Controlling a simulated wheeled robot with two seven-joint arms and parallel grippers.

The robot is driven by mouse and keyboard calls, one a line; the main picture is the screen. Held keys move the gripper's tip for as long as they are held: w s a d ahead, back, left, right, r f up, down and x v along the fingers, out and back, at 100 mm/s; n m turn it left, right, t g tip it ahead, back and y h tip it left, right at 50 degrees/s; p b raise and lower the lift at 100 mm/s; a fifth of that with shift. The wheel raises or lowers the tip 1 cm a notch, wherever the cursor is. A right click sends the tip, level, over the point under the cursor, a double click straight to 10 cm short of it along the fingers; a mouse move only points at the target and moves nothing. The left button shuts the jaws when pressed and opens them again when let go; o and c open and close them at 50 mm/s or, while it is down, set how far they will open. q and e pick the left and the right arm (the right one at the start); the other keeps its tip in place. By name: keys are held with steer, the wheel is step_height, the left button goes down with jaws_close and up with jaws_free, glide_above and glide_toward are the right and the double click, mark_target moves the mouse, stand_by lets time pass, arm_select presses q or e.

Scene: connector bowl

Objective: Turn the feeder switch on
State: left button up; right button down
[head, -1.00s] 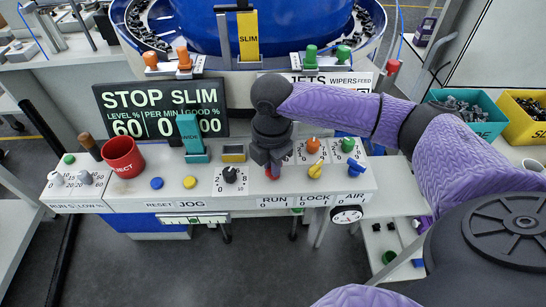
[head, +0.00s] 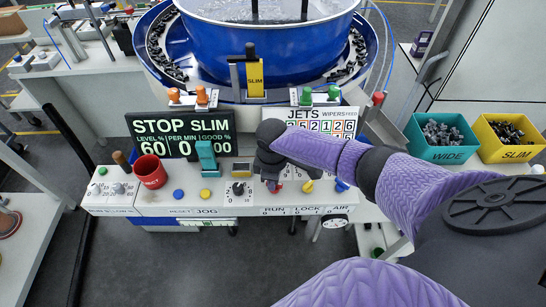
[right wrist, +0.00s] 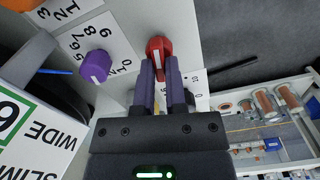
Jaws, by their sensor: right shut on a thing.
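The red switch knob (head: 275,187) stands on the front panel above the RUN label (head: 274,211), which is marked 0 and 1. It is partly hidden by my right gripper (head: 271,180) in the head view. In the right wrist view the red knob (right wrist: 158,46) has a pale line on its face and sits between the fingertips of my right gripper (right wrist: 160,66), which is shut on it. The display (head: 182,135) reads STOP and SLIM. My left gripper is not in view.
A black dial (head: 238,188) and a yellow knob (head: 308,186) flank the red knob closely. A red cup (head: 151,171) and a teal lever (head: 206,156) stand to the left. The blue bowl feeder (head: 268,50) is behind. Teal (head: 437,153) and yellow (head: 508,152) bins are at right.

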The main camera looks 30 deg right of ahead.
steer(key=m+p, duration=0.2)
steer(key=m, duration=0.2)
steer(key=shift+w+r, duration=0.1)
steer(key=shift+r, duration=0.05)
steer(key=shift+d+m+p, duration=0.1)
steer(key=shift+m+p, duration=0.5)
steer(key=shift+m, duration=0.6)
steer(key=c, duration=0.7)
jaws_free()
steer(key=shift+c, duration=0.2)
steer(key=shift+o, duration=0.3)
